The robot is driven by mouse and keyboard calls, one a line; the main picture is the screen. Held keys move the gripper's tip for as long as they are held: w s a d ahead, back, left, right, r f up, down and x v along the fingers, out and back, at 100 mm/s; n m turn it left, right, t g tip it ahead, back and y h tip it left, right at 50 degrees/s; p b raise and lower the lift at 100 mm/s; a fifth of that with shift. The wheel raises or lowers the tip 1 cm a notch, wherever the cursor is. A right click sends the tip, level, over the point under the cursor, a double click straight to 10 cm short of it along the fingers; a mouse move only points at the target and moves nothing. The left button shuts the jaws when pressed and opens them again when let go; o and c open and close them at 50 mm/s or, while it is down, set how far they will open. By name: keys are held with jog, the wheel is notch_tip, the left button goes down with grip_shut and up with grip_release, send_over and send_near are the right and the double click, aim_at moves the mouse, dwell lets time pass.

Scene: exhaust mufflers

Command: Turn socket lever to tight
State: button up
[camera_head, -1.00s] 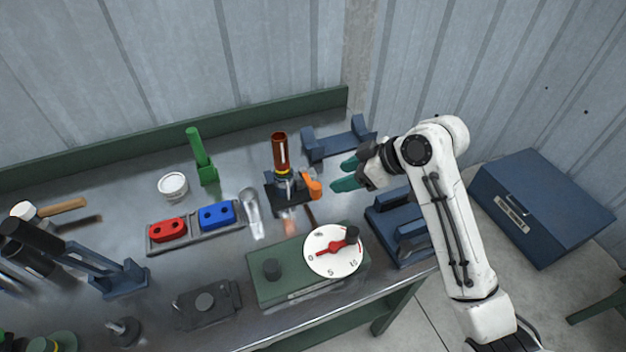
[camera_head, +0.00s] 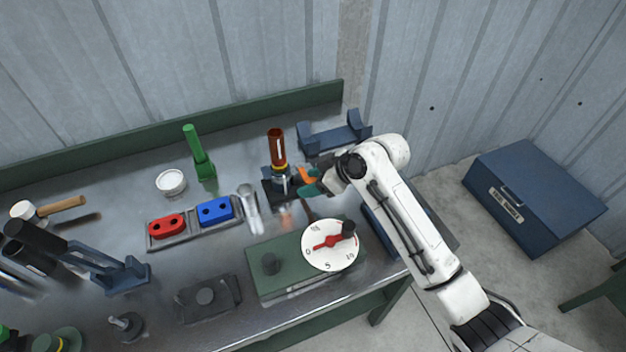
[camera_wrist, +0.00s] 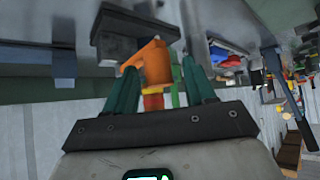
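The socket lever is an orange piece (camera_head: 307,173) at the right side of a dark socket fixture (camera_head: 270,192), which holds an upright rust-red pipe (camera_head: 277,146). My gripper (camera_head: 306,186) has teal fingers and is right at the lever, partly covering it in the head view. In the wrist view the orange lever (camera_wrist: 152,62) shows between the two spread fingertips (camera_wrist: 160,75), closer to the left one. The gripper is open; I cannot tell whether a finger touches the lever. The dark socket base (camera_wrist: 125,35) lies beyond it.
A green box with a white dial (camera_head: 322,257) stands in front of the fixture. A blue cradle (camera_head: 335,137) is behind it. A clear cylinder (camera_head: 250,207), red and blue blocks (camera_head: 215,211) and a green upright part (camera_head: 198,155) stand to the left.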

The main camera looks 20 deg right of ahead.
grip_shut()
dwell(0.3)
